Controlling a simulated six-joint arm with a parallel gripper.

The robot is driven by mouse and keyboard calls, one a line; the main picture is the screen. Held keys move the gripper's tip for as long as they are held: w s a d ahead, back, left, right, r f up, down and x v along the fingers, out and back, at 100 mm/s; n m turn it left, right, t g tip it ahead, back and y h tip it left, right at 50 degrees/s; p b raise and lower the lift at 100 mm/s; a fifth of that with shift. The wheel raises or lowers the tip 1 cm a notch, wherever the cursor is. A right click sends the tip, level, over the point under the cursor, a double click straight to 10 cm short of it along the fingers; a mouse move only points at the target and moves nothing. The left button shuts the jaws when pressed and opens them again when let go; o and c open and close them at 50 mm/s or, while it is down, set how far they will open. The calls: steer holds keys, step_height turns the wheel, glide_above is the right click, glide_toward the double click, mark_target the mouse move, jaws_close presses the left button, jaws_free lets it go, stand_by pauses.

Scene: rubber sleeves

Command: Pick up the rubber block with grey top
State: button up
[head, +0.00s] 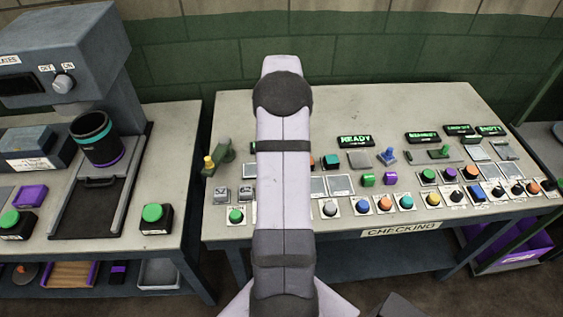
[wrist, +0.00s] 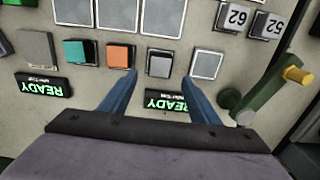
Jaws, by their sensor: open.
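The rubber block with grey top (wrist: 160,63) sits on the grey bench in the wrist view, between an orange-topped block (wrist: 117,56) and a pale square plate (wrist: 207,65). My gripper (wrist: 163,75) is open, with blue fingers. Its fingertips appear on either side of the grey-topped block in the picture. I cannot tell how high they are above it. The left fingertip shows close to the orange-topped block. A teal-topped block (wrist: 82,53) stands further left; it also shows in the head view (head: 331,161). My arm hides the grey-topped block and my gripper in the head view.
READY signs (wrist: 43,86) lie near the blocks. A green lever with a yellow knob (wrist: 298,75) stands at the right in the wrist view. The CHECKING bench (head: 340,106) holds several coloured buttons along its front. Its back strip is mostly clear.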

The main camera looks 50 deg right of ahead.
steer(key=shift+s+a+f+p, duration=0.15)
steer(key=shift+f+p, duration=0.55)
steer(key=shift+f, duration=0.4)
steer(key=shift+s+a+f+p, duration=0.1)
steer(key=shift+f+p, duration=0.55)
steer(key=shift+f, duration=1.15)
steer(key=c, duration=1.2)
steer(key=shift+o, duration=0.2)
steer(key=shift+r, duration=0.1)
step_height(320, 180, up, 10)
steer(key=b, duration=0.3)
